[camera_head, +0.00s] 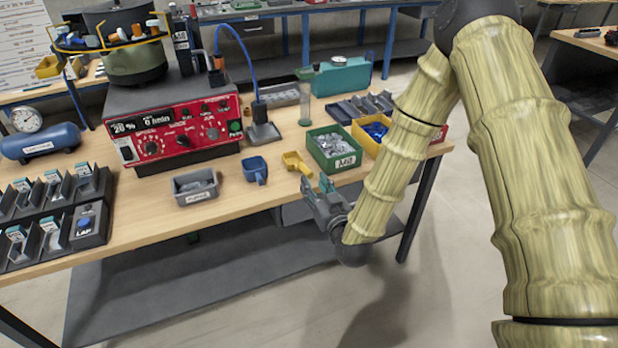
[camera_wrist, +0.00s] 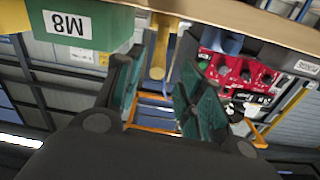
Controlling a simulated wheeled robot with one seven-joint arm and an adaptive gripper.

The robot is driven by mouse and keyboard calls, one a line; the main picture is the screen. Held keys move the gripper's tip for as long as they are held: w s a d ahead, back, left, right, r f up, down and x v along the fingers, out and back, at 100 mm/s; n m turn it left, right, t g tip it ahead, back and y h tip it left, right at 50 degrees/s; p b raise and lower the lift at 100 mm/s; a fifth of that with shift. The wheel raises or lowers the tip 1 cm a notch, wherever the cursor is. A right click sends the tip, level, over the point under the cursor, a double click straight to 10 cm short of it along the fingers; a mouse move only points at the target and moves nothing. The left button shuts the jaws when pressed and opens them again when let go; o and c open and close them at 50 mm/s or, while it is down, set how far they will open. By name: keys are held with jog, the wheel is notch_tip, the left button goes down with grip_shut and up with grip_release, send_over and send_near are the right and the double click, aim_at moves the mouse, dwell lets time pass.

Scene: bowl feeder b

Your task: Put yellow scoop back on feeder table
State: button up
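The yellow scoop (camera_head: 293,161) lies on the wooden feeder table (camera_head: 130,222) near its front edge, left of the green M8 bin. Its handle points toward the edge and my gripper. In the wrist view, the yellow scoop (camera_wrist: 158,62) shows beyond and between my fingertips. My gripper (camera_head: 316,185) is just off the table's front edge. Its two green-padded fingers (camera_wrist: 160,78) are apart with nothing held between them. I cannot tell the exact gap between the fingertips and the scoop handle.
The green M8 bin (camera_head: 334,160) stands close on the right, beside a yellow bin (camera_head: 366,140). The red control box (camera_head: 190,138) stands behind. A lower shelf (camera_head: 190,285) runs underneath.

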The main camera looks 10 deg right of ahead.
jog(key=shift+v, duration=1.8)
jog(key=s+d+f+g+h, duration=0.15)
jog(key=s+f+g, duration=0.25)
jog(key=s+f, duration=0.45)
jog(key=s+d+f+g+h, duration=0.15)
jog(key=s+f+g, duration=0.35)
jog(key=f, duration=0.7)
jog(key=s+d+f+g, duration=0.2)
jog(key=s+f, duration=0.1)
jog(key=s, duration=0.5)
jog(key=s+d+f+m+g+h, duration=0.1)
jog(key=s+d+f+g, duration=0.2)
jog(key=s, duration=0.6)
jog(key=s+d+f+m+g, duration=0.1)
jog(key=s+d+f+g, duration=0.2)
jog(key=s, duration=0.6)
jog(key=shift+f+h, duration=0.3)
jog(key=shift+f, duration=0.3)
